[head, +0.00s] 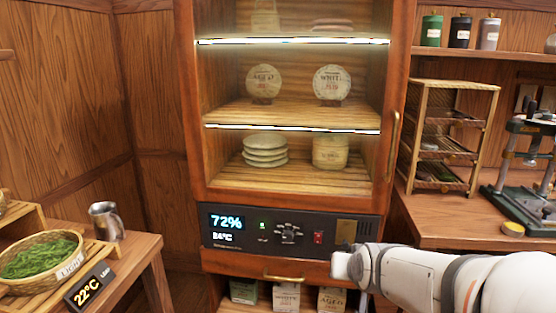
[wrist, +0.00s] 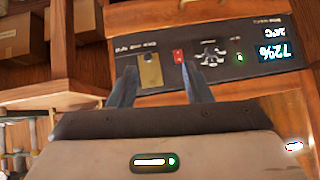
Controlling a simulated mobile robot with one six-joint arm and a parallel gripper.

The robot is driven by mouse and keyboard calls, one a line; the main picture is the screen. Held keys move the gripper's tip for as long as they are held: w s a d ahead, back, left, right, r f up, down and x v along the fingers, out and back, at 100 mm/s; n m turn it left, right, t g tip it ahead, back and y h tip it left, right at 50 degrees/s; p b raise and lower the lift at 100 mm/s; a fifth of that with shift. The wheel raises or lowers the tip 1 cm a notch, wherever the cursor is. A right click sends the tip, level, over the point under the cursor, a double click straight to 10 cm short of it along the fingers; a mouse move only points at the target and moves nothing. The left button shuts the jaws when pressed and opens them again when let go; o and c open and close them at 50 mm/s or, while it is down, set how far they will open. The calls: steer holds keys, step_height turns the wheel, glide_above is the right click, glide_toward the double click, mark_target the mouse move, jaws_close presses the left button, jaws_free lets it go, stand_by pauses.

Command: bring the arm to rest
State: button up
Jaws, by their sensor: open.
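My gripper (wrist: 160,84) is open and empty in the wrist view, its two dark fingers apart in front of the cabinet's control panel (wrist: 215,52), which appears upside down there. In the head view my white arm reaches in from the lower right, and its end overlaps the lower right of the cabinet, just below the panel (head: 252,240). The fingers cannot be made out clearly in the head view. The glass-fronted cabinet (head: 188,120) holds wrapped tea cakes (head: 262,84) on its shelves. Whether the fingers touch the panel cannot be told.
On the right counter stand a tiered rack (head: 447,85) and a press (head: 530,165). Boxes (head: 287,297) sit below the cabinet.

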steer(key=s+r+g+p, duration=0.3)
steer(key=s+r+p, duration=0.3)
steer(key=s, duration=0.2)
steer(key=s+r+n+g+p, duration=0.1)
steer(key=s+r+g+p, duration=0.2)
steer(key=s+r+p, duration=0.3)
steer(key=s, duration=0.3)
steer(key=shift+a+n+g+p, duration=0.3)
steer(key=shift+g+p, duration=0.1)
